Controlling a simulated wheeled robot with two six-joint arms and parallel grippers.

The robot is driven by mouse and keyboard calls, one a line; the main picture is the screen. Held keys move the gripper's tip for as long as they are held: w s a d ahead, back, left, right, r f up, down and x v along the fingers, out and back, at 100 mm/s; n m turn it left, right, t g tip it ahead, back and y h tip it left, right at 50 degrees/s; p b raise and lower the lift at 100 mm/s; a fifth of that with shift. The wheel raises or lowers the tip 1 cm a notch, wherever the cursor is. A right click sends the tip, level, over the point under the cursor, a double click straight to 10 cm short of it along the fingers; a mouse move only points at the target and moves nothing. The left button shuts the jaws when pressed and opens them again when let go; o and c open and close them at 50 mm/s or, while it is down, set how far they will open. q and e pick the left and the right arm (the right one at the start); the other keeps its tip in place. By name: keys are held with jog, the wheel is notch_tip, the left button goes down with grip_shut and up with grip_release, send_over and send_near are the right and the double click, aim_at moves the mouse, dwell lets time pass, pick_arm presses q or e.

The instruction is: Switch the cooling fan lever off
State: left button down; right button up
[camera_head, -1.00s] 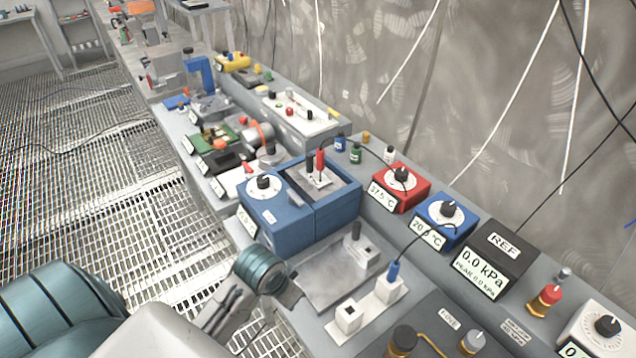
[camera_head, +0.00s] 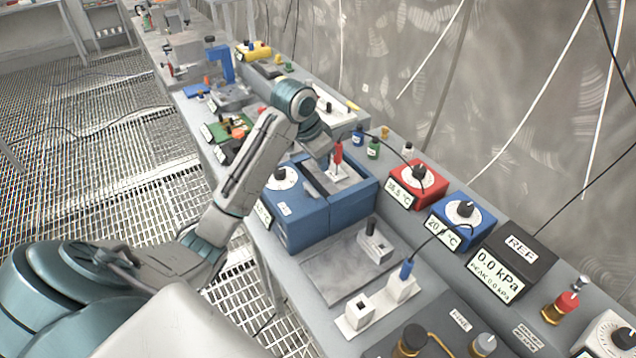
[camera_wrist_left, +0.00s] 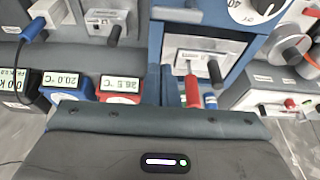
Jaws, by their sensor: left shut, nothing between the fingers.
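My left gripper (camera_head: 326,148) is over the back of the blue box (camera_head: 303,222), beside the red-handled probe (camera_head: 338,153); it is shut and empty. In the left wrist view, a pale metal block (camera_wrist_left: 203,52) in the box's bay holds the red probe (camera_wrist_left: 192,92) and a black handle (camera_wrist_left: 214,72). My gripper hides that black handle in the head view. A second grey block (camera_head: 376,246) with a black handle (camera_head: 370,228) lies on the flat grey plate. No lever label is readable, so I cannot tell which is the fan lever. My right gripper is not in view.
A red dial unit (camera_head: 417,184) and a blue dial unit (camera_head: 461,219) stand right of the box, with a black REF gauge (camera_head: 506,262). A black cable runs to the blue plug (camera_head: 406,270) on a white base. The grey plate (camera_head: 335,270) is partly bare.

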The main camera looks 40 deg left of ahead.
aim_at(311, 194)
pick_arm(q)
jog(key=shift+w+a+r, duration=0.2)
jog(key=shift+r, duration=0.25)
jog(key=shift+w+a+r, duration=0.15)
jog(key=shift+w+r, duration=0.05)
jog(key=shift+r, duration=0.2)
jog(key=shift+s+a+f+p, duration=0.15)
jog(key=shift+f+p, duration=0.4)
jog(key=shift+f, duration=1)
jog(key=shift+s+d+f+p, duration=0.15)
jog(key=shift+f+p, duration=0.35)
jog(key=shift+f, duration=1.1)
jog(key=shift+s+a+f+p, duration=0.15)
jog(key=shift+f+p, duration=0.4)
jog(key=shift+f, duration=1)
jog(key=shift+w, duration=0.1)
